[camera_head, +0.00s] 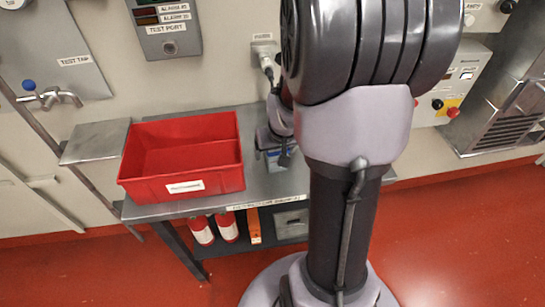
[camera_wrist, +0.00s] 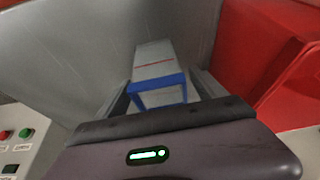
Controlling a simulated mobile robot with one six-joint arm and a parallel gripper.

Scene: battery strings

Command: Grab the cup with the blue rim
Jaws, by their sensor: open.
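The cup with the blue rim (camera_wrist: 160,68) is in the middle of the wrist view. It looks pale grey and boxy, with a thin red line across it, and its blue rim faces my gripper. My gripper (camera_wrist: 162,88) is open, with one finger on each side of the cup. I cannot tell whether the fingers touch it. In the head view, a small blue and white patch, probably the cup (camera_head: 272,156), shows at the steel bench beside my gripper (camera_head: 281,153). My arm hides much of this spot.
A red bin (camera_head: 180,191) stands on the steel bench (camera_head: 260,190) left of my gripper. In the wrist view the bin (camera_wrist: 285,62) is close on the right. Red-and-white cylinders (camera_head: 215,230) and an orange item (camera_head: 253,226) are below the bench top. Wall panels stand behind.

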